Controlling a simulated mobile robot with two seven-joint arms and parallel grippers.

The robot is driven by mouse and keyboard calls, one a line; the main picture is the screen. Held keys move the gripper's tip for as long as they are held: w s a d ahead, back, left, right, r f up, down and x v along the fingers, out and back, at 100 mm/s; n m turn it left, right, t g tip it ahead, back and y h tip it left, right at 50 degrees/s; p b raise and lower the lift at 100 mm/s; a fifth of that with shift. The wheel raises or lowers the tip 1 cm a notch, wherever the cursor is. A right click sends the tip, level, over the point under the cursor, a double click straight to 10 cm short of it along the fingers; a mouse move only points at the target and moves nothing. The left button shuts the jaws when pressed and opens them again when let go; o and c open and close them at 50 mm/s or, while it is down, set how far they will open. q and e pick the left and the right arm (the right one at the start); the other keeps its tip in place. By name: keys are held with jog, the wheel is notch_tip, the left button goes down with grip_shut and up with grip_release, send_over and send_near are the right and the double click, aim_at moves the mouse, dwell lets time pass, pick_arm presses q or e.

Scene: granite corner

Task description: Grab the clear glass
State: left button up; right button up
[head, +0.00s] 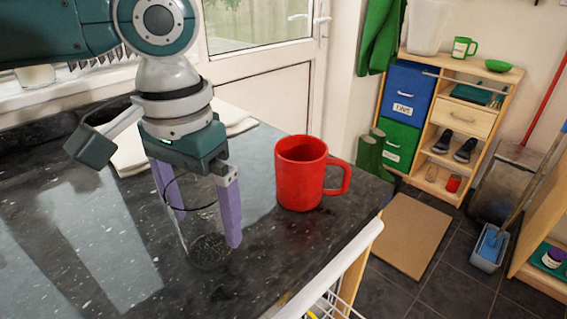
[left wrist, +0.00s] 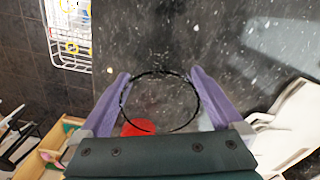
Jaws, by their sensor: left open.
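The clear glass (head: 203,224) stands upright on the dark granite worktop (head: 90,225), with a thin dark rim and a round base. My left gripper (head: 207,230) points down over it with its purple fingers open. One finger is on each side of the glass, and I cannot tell whether either touches it. In the left wrist view the round rim of the glass (left wrist: 160,102) lies between the two spread fingers of the gripper (left wrist: 161,73). My right gripper is in neither view.
A red mug (head: 300,174) stands close to the right of my left gripper, its handle to the right. Pale cloth or paper (head: 130,155) lies behind the gripper. The worktop's edge (head: 345,262) is at the front right. The worktop's left part looks clear.

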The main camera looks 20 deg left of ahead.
pick_arm(q)
jog(key=c, duration=1.3)
jog(key=shift+r, duration=0.15)
